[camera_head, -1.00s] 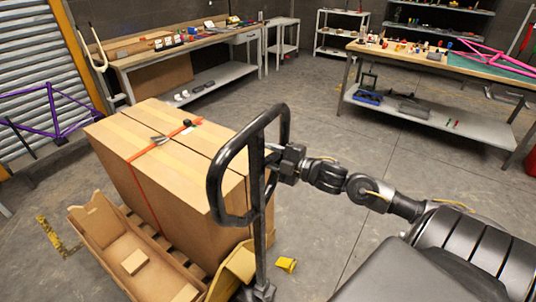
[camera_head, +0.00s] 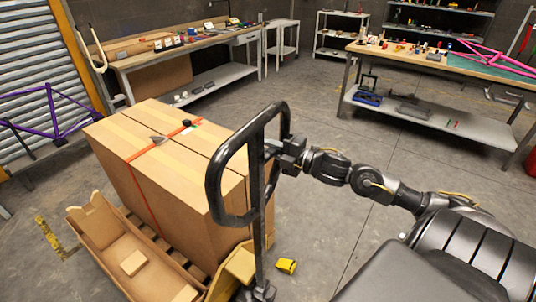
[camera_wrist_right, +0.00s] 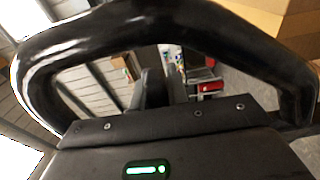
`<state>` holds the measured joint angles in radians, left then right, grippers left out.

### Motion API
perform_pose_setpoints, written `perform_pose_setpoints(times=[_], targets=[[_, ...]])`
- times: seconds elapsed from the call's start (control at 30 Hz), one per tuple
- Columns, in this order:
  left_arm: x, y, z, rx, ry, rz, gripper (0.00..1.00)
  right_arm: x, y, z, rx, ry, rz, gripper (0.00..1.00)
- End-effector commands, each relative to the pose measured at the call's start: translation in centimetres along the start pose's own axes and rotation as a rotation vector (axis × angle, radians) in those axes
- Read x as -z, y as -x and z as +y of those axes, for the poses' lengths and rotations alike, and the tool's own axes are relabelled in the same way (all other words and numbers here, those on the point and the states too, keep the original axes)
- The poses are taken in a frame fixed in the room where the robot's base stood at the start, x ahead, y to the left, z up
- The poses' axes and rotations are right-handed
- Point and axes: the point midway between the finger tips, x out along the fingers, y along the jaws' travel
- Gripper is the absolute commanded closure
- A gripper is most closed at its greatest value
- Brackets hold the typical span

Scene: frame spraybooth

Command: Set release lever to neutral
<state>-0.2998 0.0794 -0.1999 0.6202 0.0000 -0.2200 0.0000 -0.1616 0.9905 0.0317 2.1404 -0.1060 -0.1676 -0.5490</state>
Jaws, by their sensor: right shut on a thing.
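The black pallet-truck handle loop (camera_head: 214,178) stands upright in front of the cartons in the head view. It also arches across the top of the right wrist view (camera_wrist_right: 130,25). My right gripper (camera_head: 272,148) reaches in from the right to the handle's right side, by the upright post inside the loop. It is shut on the release lever, which is mostly hidden by the gripper and handle; its exact angle cannot be told. In the right wrist view my gripper body fills the bottom, with a dark upright piece beyond it. My left gripper is not in view.
Strapped cartons (camera_head: 155,160) stand on a pallet left of the handle. An open cardboard tray (camera_head: 120,248) lies in front of them. A yellow block (camera_head: 286,266) is on the floor. Workbenches (camera_head: 440,62) stand at the back.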

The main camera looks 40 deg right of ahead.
Motion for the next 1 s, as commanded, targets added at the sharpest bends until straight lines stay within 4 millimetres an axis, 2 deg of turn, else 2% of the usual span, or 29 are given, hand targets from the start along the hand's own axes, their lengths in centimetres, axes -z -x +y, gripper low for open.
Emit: perform_pose_setpoints(times=[0.27,0.3,0.47,0.77,1.0], targets=[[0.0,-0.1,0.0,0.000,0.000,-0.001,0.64,0.0,0.0,0.1,0.001,0.018,0.000,1.00],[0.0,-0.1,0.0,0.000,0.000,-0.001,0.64,0.0,0.0,0.1,0.001,0.018,0.000,0.81],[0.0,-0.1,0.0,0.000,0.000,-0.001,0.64,0.0,0.0,0.1,0.001,0.017,0.000,0.62],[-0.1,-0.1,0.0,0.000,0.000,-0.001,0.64,0.0,0.1,0.1,0.001,0.016,0.000,0.62],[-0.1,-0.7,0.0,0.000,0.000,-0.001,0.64,0.0,1.9,-0.3,0.005,0.017,-0.001,0.62]])
